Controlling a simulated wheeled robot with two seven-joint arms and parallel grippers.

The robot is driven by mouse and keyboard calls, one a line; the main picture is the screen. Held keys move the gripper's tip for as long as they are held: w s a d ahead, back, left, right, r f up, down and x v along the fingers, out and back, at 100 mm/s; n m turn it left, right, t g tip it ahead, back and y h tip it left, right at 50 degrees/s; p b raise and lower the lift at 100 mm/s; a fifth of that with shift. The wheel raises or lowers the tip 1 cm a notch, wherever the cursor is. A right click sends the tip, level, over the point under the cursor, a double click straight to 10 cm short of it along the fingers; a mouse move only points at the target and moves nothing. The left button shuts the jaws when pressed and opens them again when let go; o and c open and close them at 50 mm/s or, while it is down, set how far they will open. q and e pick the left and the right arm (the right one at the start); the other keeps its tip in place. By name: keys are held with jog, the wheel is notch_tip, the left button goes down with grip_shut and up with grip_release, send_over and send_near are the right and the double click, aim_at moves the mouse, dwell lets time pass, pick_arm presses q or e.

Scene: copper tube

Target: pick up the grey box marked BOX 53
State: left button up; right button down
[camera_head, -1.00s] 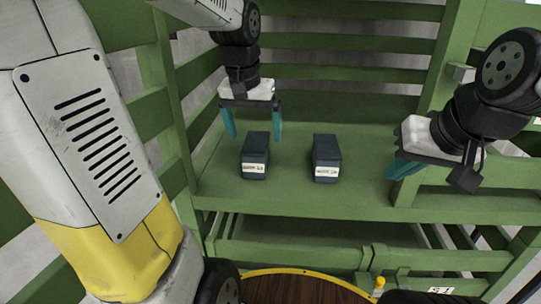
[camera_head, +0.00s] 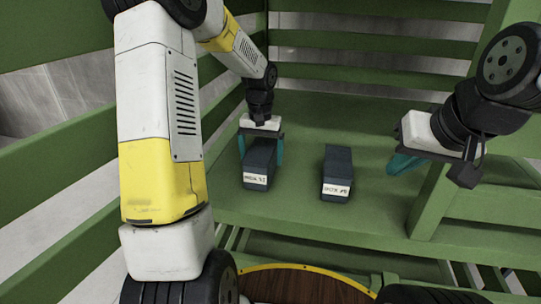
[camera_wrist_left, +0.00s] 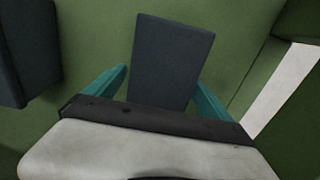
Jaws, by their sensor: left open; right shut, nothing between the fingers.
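Two dark grey boxes with white labels lie on the green shelf (camera_head: 300,208). The left box (camera_head: 257,170) has a label that seems to read BOX 53, though the print is small. The right box (camera_head: 337,170) has a label too small to read surely. My left gripper (camera_head: 261,150) is open, with its teal fingers on either side of the left box's far end. In the left wrist view this box (camera_wrist_left: 172,60) lies between the open fingers, with gaps beside it; contact is not visible. My right gripper (camera_head: 402,163) is shut and empty, right of the right box.
Green slatted walls stand behind and at the left, and a green post (camera_head: 440,190) stands at the right, near my right gripper. The other box (camera_wrist_left: 22,55) shows at the left wrist view's left edge. Bare shelf lies between the boxes.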

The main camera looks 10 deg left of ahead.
pick_arm(q)
jog(key=shift+f, duration=0.8)
jog(key=c, duration=2)
jog(key=shift+r, duration=0.2)
